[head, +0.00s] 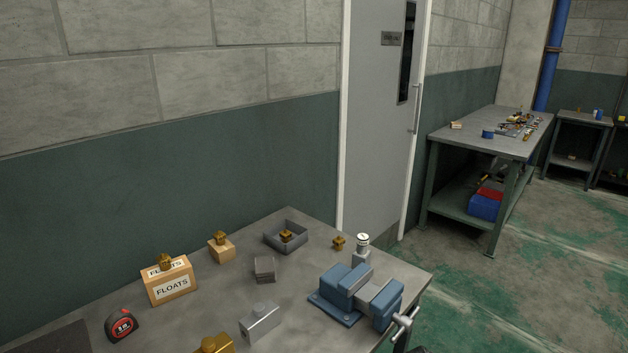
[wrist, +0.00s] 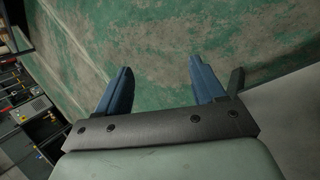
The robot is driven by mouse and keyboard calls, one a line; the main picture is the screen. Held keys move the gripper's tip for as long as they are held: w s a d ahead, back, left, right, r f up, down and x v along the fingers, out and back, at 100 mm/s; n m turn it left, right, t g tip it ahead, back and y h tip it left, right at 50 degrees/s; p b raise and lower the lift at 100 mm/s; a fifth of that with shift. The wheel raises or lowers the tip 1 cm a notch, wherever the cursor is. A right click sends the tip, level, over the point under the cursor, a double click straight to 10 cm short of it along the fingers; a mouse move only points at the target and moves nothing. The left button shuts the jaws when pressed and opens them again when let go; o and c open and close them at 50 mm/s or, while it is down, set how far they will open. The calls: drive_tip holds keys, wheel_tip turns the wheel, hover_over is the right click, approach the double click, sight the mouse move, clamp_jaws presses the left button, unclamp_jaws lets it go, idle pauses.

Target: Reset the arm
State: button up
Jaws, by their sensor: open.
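My gripper (wrist: 158,82) shows in the wrist view with its two blue fingers apart and nothing between them. Behind the fingers is the green-painted floor, well beyond them. In the head view my gripper is not clearly visible; only a small dark shape shows at the bottom edge near the vise handle, and I cannot tell what it is.
A grey workbench (head: 215,280) holds a blue vise (head: 345,295), a FLOATS box (head: 170,282), a tape measure (head: 121,324), a grey tray (head: 272,240) with a brass piece, and several blocks. A door (head: 378,120) stands behind. Another bench (head: 470,135) is at right, with open floor (head: 540,270) before it.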

drive_tip(key=s+a+f+g+y, duration=0.2)
drive_tip(key=s+a+f+y, duration=0.1)
drive_tip(key=s+a, duration=1)
drive_tip(key=s+a+f+m+g+y, duration=0.1)
drive_tip(key=s+a+f+g+y, duration=0.2)
drive_tip(key=s+a, duration=1)
drive_tip(key=s, duration=0.6)
drive_tip(key=shift+a+f, duration=0.2)
drive_tip(key=shift+a, duration=0.1)
drive_tip(key=shift+s, duration=0.1)
